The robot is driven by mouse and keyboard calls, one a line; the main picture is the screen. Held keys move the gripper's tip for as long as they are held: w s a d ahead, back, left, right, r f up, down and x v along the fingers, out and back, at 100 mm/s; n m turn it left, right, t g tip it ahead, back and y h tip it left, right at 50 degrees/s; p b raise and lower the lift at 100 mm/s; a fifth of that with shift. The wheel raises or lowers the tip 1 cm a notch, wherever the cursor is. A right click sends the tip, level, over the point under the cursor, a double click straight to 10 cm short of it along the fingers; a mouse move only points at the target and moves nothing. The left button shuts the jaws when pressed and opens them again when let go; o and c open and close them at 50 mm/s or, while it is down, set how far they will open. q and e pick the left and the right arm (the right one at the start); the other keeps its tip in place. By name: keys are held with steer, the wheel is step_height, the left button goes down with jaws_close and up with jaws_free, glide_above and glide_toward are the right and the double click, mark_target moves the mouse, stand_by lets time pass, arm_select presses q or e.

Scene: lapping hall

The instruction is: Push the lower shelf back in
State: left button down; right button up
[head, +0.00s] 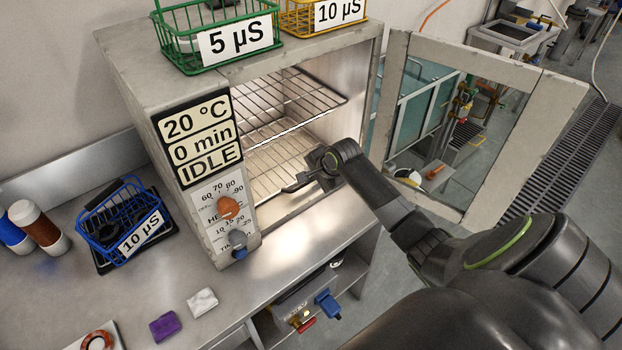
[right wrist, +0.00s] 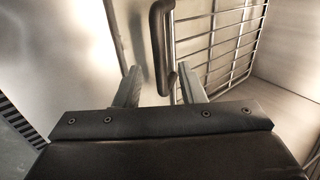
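The oven (head: 219,200) stands on the bench with its windowed door (head: 553,97) swung open to the right. Inside are two wire shelves, an upper shelf (head: 290,95) and a lower shelf (head: 270,163). My right gripper (head: 299,181) is at the oven mouth, at the front of the lower shelf and partly hiding it. In the right wrist view the fingers (right wrist: 160,88) are apart. A thick bar (right wrist: 158,40) and the shelf wires (right wrist: 225,50) show just beyond them. I cannot tell whether the fingers touch the bar. My left gripper is out of view.
A green basket (head: 190,45) and a yellow basket (head: 300,22) sit on the oven. A blue basket (head: 125,215), bottles (head: 40,228), a purple block (head: 165,326) and a white block (head: 202,302) are on the bench (head: 75,290). The open door stands close beside my right arm.

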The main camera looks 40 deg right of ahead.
steer(key=shift+x, duration=0.85)
steer(key=shift+c, duration=0.5)
jaws_close()
